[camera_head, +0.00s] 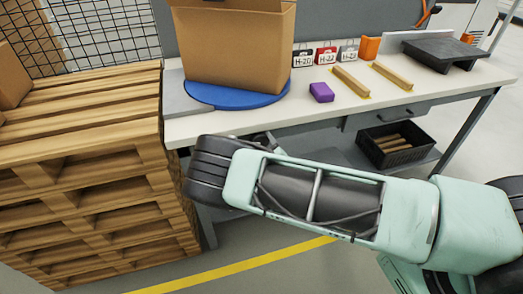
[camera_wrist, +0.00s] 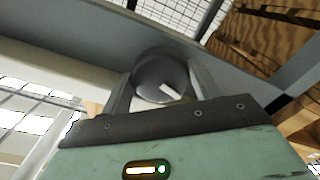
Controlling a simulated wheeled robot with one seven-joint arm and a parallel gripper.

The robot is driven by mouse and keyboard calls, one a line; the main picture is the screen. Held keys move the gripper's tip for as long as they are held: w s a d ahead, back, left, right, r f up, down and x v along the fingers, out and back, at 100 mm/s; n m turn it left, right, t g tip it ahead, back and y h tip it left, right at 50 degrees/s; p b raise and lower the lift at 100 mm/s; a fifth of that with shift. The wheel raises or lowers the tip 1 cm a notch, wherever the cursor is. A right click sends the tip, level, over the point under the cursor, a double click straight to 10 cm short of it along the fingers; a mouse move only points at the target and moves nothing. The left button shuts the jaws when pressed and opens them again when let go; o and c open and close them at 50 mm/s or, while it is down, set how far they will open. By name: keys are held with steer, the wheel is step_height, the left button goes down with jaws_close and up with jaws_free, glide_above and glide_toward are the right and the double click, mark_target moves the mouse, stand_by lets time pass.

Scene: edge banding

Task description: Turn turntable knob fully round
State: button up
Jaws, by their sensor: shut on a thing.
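The grey round knob (camera_wrist: 160,68) has a white pointer mark and sits under the bench edge in the wrist view. My gripper (camera_wrist: 161,82) is shut on it, with one finger on each side. In the head view the knob is hidden and the fingers are mostly hidden behind my wrist, below the bench's front edge. The blue turntable (camera_head: 236,96) lies on the bench at the left, with an open cardboard box (camera_head: 236,45) standing on it.
The white bench (camera_head: 205,128) carries a purple block (camera_head: 321,92), wooden strips (camera_head: 350,82), labelled tags (camera_head: 326,57) and a dark stand (camera_head: 440,52). Stacked pallets (camera_head: 85,150) stand close at the left. A black crate (camera_head: 396,145) sits under the bench.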

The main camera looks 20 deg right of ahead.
steer(key=shift+n+b, duration=0.95)
steer(key=shift+n, duration=0.55)
steer(key=o, duration=1)
steer(key=shift+c, duration=0.2)
steer(key=shift+d+r, duration=0.15)
steer(key=shift+r, duration=0.05)
